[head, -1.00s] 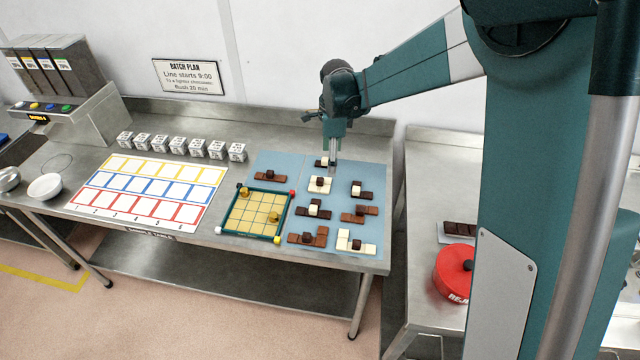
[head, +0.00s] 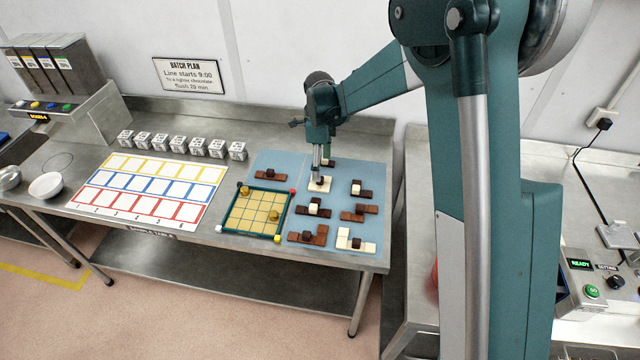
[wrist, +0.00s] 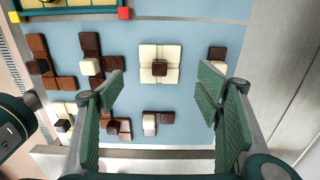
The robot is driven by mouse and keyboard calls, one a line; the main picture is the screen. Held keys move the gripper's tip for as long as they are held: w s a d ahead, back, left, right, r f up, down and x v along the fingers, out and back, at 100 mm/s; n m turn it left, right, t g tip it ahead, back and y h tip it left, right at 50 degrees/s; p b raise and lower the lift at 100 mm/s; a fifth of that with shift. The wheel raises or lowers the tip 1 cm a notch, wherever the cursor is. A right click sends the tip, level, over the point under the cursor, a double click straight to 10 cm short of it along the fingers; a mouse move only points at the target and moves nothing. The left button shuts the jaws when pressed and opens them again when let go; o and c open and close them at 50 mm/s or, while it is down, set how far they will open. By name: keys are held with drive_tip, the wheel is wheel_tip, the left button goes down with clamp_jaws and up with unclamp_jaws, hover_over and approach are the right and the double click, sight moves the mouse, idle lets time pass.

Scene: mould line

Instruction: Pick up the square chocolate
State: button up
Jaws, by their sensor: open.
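The square chocolate is a white two-by-two block with a dark knob on top. It lies flat on the blue mat, in the head view (head: 325,187) just below my gripper (head: 317,172) and partly hidden by it. In the wrist view the square chocolate (wrist: 148,53) sits just beyond the fingertips, roughly midway between them. My gripper (wrist: 160,88) is open with nothing between the green pads. I cannot tell the exact height of the fingertips above it.
Other chocolates of dark, brown and white pieces lie around it, such as a brown one (head: 272,176) to the left and a dark one (head: 363,192) to the right. A green-framed yellow grid tray (head: 262,236) stands in front left. Blue mat (head: 376,235) shows between pieces.

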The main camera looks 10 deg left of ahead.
drive_tip(key=shift+f, duration=0.95)
drive_tip(key=shift+f, duration=0.15)
drive_tip(key=shift+d+f, duration=0.15)
drive_tip(key=shift+f, duration=2.35)
drive_tip(key=shift+c, duration=0.7)
drive_tip(key=c, duration=0.9)
